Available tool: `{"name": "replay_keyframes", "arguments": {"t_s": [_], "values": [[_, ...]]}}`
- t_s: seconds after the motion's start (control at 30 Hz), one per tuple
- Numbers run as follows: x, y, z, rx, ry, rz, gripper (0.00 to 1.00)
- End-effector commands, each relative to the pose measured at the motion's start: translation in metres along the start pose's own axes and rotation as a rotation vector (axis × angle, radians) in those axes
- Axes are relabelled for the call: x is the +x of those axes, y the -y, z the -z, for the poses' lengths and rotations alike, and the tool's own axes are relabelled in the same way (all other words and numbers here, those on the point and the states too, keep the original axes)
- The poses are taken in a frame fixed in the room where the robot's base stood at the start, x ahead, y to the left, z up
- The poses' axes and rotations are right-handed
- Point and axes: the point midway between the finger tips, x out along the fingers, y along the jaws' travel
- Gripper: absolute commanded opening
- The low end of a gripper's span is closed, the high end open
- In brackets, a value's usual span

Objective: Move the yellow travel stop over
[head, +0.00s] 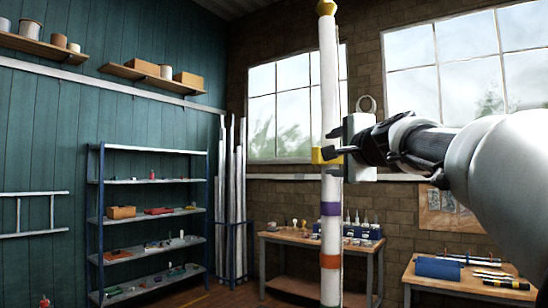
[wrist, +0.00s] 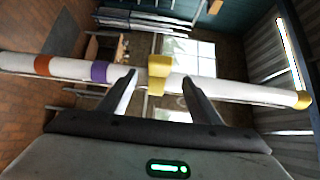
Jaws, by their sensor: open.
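A white mast (head: 330,110) stands upright in the head view and crosses the wrist view sideways (wrist: 225,90). The yellow travel stop (head: 318,155) sits around it, above a purple band (head: 331,208) and an orange band (head: 330,260). In the wrist view the stop (wrist: 158,68) has a tab pointing toward my gripper. My gripper (wrist: 159,80) is open. Its two fingers reach to the mast, one on each side of the stop along the mast, with visible gaps to it. In the head view my gripper (head: 335,154) is at the stop's height and partly hides it.
A yellow cap (head: 326,7) tops the mast. A pale block with a ring (head: 365,105) shows beside my wrist; its attachment is unclear. Workbenches (head: 310,238) and a blue-framed shelf (head: 150,183) stand behind. The mast is bare between the stop and the cap.

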Motion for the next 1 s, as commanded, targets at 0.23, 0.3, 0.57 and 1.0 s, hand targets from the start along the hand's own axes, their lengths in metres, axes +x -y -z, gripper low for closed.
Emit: {"name": "replay_keyframes", "arguments": {"t_s": [0.23,0.3,0.57,1.0], "values": [[0.057,0.002,-0.001,0.0,0.003,-0.004,0.58],[0.073,0.003,-0.001,-0.001,0.002,-0.004,0.58],[0.121,0.002,-0.001,-0.002,0.002,-0.004,0.58],[0.141,-0.001,-0.001,-0.003,0.001,-0.001,0.58]]}}
